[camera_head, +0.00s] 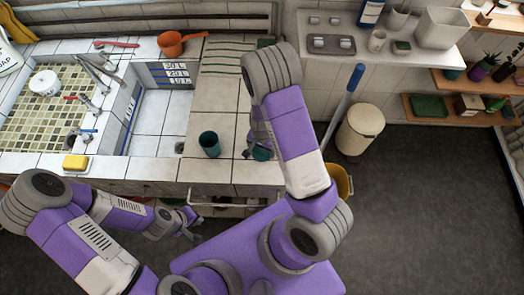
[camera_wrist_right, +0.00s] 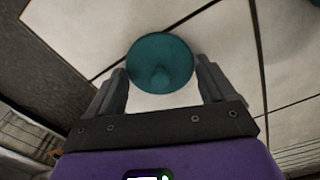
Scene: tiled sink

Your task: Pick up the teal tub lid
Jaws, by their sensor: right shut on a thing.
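The teal tub lid (camera_wrist_right: 160,62) is round with a small knob. In the right wrist view it lies between the two fingers of my right gripper (camera_wrist_right: 161,88), which is shut on it. In the head view the lid (camera_head: 262,154) shows only in part at the counter's front, with my right arm covering much of that gripper. A dark teal tub (camera_head: 210,144) stands upright on the counter, left of the lid and apart from it. My left gripper (camera_head: 190,224) is low in front of the counter, away from the lid; its finger gap is unclear.
The tiled sink (camera_head: 160,120) is left of the tub. A yellow sponge (camera_head: 76,162) lies on the front ledge, and an orange pot (camera_head: 180,44) stands at the back. A cream bin (camera_head: 360,130) is on the floor at right. Bare counter tiles lie behind the tub.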

